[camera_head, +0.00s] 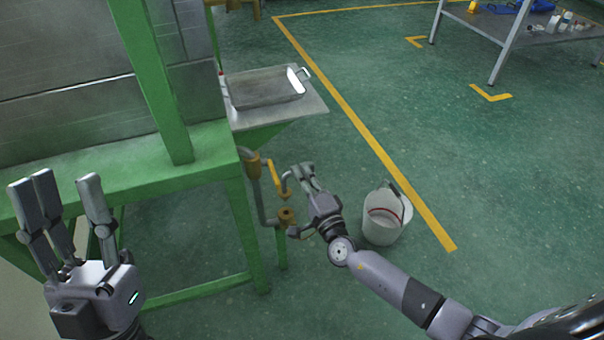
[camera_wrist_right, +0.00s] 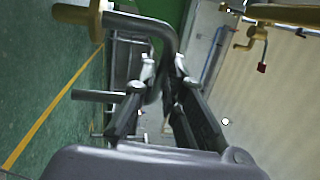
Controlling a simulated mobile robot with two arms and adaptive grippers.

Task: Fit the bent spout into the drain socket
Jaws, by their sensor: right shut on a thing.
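The bent spout is a grey curved tube (camera_head: 288,184) at the pipework left of my right gripper (camera_head: 303,178). In the right wrist view the spout (camera_wrist_right: 160,26) bends down between the fingers of my right gripper (camera_wrist_right: 162,72), which is shut on it. A brass-coloured flange, apparently the drain socket (camera_head: 287,216), sits below the spout's end; it also shows in the wrist view (camera_wrist_right: 88,16) at the tube's end. I cannot tell whether the spout is seated in it. My left gripper (camera_head: 62,190) is open and empty, fingers up, at the lower left.
Grey pipework with a yellow valve lever (camera_head: 275,176) hangs beside the green frame (camera_head: 237,215). A white bucket (camera_head: 383,228) stands on the floor just right of my right gripper. A metal tray (camera_head: 265,90) is on the ledge behind.

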